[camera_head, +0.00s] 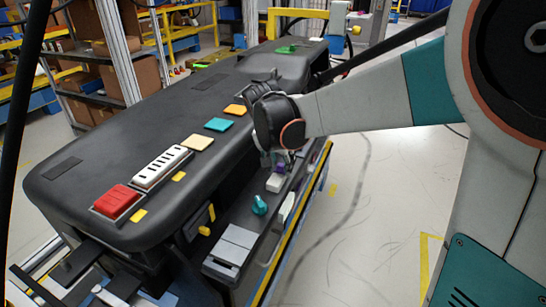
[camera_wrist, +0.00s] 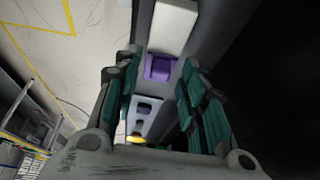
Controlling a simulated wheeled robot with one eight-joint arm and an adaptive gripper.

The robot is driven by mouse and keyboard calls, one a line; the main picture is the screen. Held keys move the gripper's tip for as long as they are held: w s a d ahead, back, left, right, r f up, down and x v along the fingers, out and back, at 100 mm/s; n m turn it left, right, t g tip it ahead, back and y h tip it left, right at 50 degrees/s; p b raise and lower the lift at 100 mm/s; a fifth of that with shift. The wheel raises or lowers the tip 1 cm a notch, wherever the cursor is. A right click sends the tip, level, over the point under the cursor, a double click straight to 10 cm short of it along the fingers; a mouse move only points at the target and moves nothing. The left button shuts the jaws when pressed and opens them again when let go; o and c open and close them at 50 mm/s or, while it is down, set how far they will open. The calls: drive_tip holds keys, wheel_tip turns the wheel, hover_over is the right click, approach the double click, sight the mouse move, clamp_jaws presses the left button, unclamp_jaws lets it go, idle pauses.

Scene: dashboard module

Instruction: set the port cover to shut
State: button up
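My gripper (camera_wrist: 161,64) is open, with its teal-padded fingers spread apart. A small purple piece (camera_wrist: 159,68) lies between the fingertips in the wrist view, next to a white block (camera_wrist: 173,25). I cannot tell whether a finger touches it. In the head view my gripper (camera_head: 284,158) points down over the dashboard's lower ledge, close to the purple piece (camera_head: 280,167) and the white block (camera_head: 275,183). The gripper partly hides the purple piece there. I cannot tell for sure which part is the port cover, nor its angle.
The black dashboard (camera_head: 110,160) carries a red button block (camera_head: 117,201), a white slotted panel (camera_head: 160,166) and coloured tiles. A teal knob (camera_head: 259,205) and a grey panel (camera_head: 233,246) are on the lower ledge. A slotted strip (camera_wrist: 147,115) runs beside the purple piece. Floor to the right is clear.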

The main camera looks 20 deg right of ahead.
drive_tip(key=v, duration=1.2)
drive_tip(key=shift+d, duration=0.1)
drive_tip(key=s+f+n+t+y, duration=0.1)
drive_tip(key=s+f+n+t, duration=0.1)
drive_tip(key=s, duration=0.8)
drive_tip(key=s+d+f+n+t+y, duration=0.1)
drive_tip(key=s+f+n, duration=0.4)
drive_tip(key=s, duration=0.5)
drive_tip(key=shift+s+d+f+n+t+y, duration=0.2)
drive_tip(key=shift+s+f+n+t+y, duration=0.15)
drive_tip(key=shift+n+y, duration=0.2)
drive_tip(key=shift+w, duration=0.1)
idle(1.4)
